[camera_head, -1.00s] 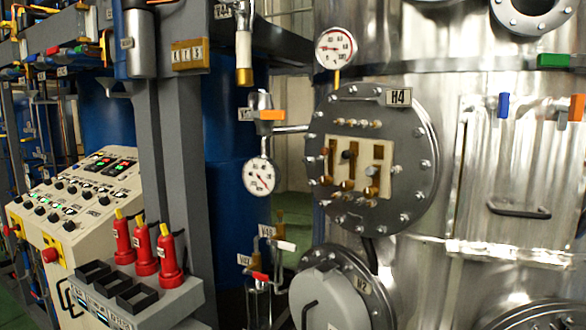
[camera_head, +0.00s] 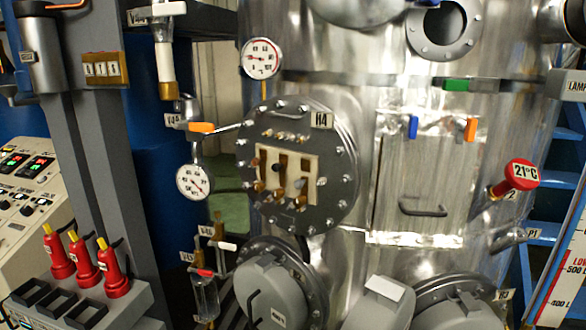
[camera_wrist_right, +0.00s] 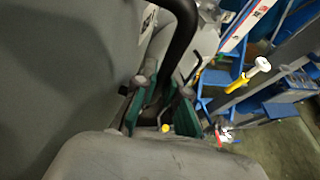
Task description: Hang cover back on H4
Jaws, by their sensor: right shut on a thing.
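The H4 flange (camera_head: 297,165) is uncovered in the head view, with its pale terminal plate and brass terminals exposed. A grey piece with a white label (camera_head: 375,308) rises at the bottom edge; it looks like the cover, mostly cut off. In the right wrist view a large grey cover surface (camera_wrist_right: 70,70) fills the left side, with a curved black handle (camera_wrist_right: 182,20). My right gripper (camera_wrist_right: 160,117) has its green-padded fingers shut on this handle. Neither gripper shows in the head view.
A closed grey H2 cover (camera_head: 270,290) sits below H4, and another grey cover (camera_head: 460,315) is at lower right. Gauges (camera_head: 195,181) and a valve with an orange handle (camera_head: 202,127) stand close left of H4. A panel handle (camera_head: 422,210) protrudes to its right.

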